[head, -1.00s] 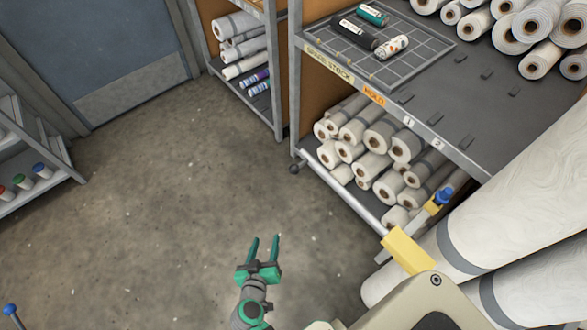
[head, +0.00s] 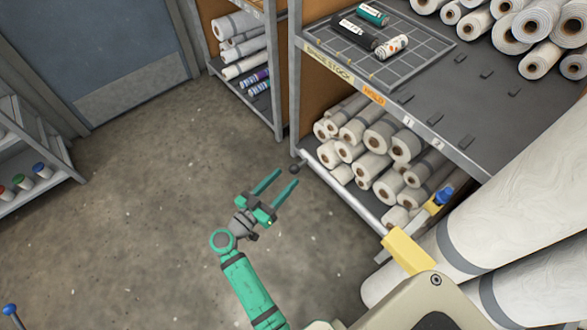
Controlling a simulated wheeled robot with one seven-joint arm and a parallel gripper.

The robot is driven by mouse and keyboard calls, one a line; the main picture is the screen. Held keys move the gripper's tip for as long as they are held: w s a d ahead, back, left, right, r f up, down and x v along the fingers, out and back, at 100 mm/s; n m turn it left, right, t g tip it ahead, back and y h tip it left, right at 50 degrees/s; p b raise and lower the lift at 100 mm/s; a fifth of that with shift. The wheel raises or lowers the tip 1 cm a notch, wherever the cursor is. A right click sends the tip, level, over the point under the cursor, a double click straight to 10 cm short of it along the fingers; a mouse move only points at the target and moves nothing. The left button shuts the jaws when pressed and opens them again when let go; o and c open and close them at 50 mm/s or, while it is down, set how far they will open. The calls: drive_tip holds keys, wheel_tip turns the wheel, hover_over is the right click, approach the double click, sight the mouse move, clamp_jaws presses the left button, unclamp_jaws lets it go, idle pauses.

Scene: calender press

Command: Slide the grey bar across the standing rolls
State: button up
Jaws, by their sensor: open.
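A light grey bar (head: 345,188) runs along the front edge of the lower rack shelf, with a dark round knob (head: 294,168) near its left end. Large white rolls with grey bands, one of them here (head: 520,210), lean into view at the right; their ends are cut off by the frame, and the bar does not visibly cross them. My green gripper (head: 287,178) is open and empty, its two fingers pointing up and right. In the picture its tips lie just below the knob; I cannot tell the gap in depth.
A yellow bracket (head: 408,252) and a blue-tipped lever (head: 443,196) stand by the large rolls. Smaller rolls (head: 375,140) fill the lower shelf. A tray (head: 425,65) with small cylinders sits above.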

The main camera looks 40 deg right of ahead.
sight(294, 170)
drive_tip(key=x, duration=0.5)
drive_tip(key=shift+w+d, duration=0.1)
drive_tip(key=shift+d, duration=0.25)
clamp_jaws()
